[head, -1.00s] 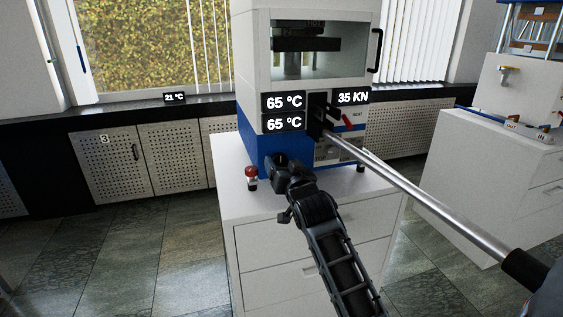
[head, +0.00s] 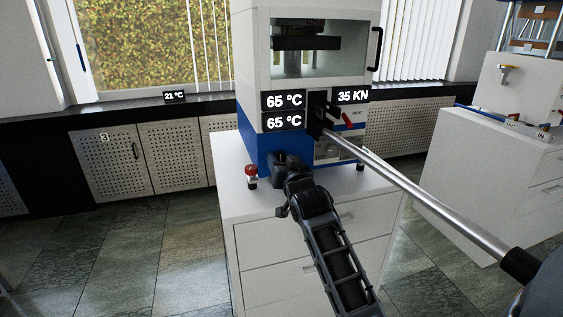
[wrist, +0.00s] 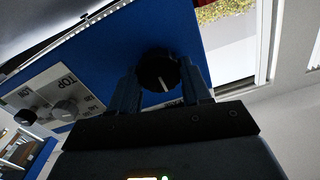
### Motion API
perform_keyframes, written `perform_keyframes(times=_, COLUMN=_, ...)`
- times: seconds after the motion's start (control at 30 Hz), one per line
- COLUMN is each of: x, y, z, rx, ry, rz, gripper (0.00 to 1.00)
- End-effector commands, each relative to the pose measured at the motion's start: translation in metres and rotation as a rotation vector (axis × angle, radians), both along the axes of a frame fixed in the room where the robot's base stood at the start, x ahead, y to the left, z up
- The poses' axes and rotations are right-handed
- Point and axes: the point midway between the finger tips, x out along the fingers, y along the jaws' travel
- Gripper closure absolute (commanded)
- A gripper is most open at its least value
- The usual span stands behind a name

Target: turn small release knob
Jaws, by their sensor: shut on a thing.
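The small release knob (wrist: 160,72) is black and round with a white pointer line. It sits on the blue lower front of the press (head: 255,150). In the wrist view my gripper (wrist: 162,84) has one finger on each side of the knob and is shut on it. In the head view my gripper (head: 285,165) reaches the blue front, and my own wrist hides the knob there.
A long metal lever (head: 420,190) sticks out from the press toward the lower right. Displays (head: 283,101) read 65 °C, 65 °C and 35 KN. The floor at left is clear.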

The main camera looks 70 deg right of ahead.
Motion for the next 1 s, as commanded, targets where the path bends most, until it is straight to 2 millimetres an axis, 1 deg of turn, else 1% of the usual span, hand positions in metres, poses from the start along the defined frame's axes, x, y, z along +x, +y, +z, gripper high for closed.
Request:
perform_keyframes(times=0.03, x=0.0, y=0.0001, z=-0.0001, rx=0.0, ry=0.0, rz=0.0, gripper=0.79)
perform_keyframes(times=0.1, x=0.0, y=0.0001, z=-0.0002, rx=0.0, ry=0.0, rz=0.0, gripper=0.83)
perform_keyframes(times=0.27, x=-0.0001, y=0.0002, z=0.0002, rx=-0.006, ry=0.008, rz=0.0, gripper=0.83)
perform_keyframes(times=0.47, x=0.0003, y=0.0005, z=0.0014, rx=-0.047, ry=0.057, rz=0.0, gripper=0.83)
perform_keyframes(times=0.67, x=0.0008, y=0.0011, z=0.0022, rx=-0.134, ry=0.16, rz=0.001, gripper=0.83)
perform_keyframes(times=1.0, x=0.0017, y=0.0018, z=0.0023, rx=-0.341, ry=0.403, rz=0.002, gripper=0.83)
